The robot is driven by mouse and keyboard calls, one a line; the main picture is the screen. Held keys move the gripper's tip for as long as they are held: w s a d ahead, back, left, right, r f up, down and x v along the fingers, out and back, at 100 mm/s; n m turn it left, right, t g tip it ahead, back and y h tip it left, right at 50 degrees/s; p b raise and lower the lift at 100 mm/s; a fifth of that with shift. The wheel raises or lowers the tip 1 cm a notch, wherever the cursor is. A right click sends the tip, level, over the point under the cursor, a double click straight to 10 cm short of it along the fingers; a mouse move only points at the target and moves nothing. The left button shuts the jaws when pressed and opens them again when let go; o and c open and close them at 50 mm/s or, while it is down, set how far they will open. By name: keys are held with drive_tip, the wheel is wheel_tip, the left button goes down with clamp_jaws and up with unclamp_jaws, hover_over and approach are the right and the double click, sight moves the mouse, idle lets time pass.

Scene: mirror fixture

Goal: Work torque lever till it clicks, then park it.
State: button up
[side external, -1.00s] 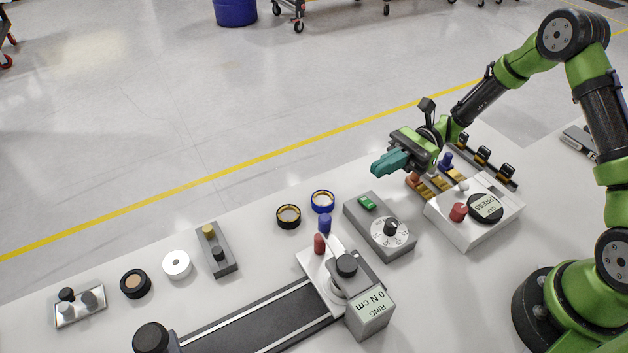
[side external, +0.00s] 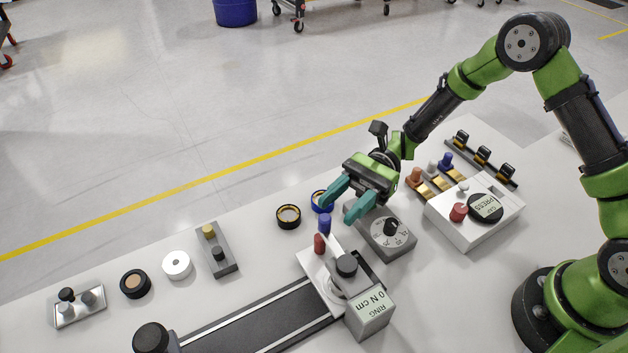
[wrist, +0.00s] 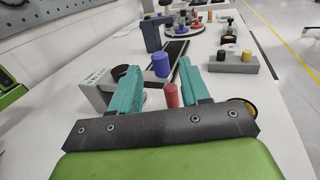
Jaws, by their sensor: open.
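The torque station has a grey box (side external: 370,316) whose display reads "RING 0 N cm". I cannot tell for sure which part is the torque lever. My gripper (side external: 341,203) is open and empty, just beyond the blue post and above the table. In the wrist view, the blue post (wrist: 161,64) and the red post (wrist: 171,95) appear between the teal fingers, apart from them.
A grey dial box (side external: 400,247) stands right of the station, partly under my gripper. A white box marked PRESS (side external: 470,232) is further right. A dark rail (side external: 262,318) runs left from the station.

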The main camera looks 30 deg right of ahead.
sight(329, 217)
drive_tip(key=x, duration=0.5)
clamp_jaws()
idle(0.3)
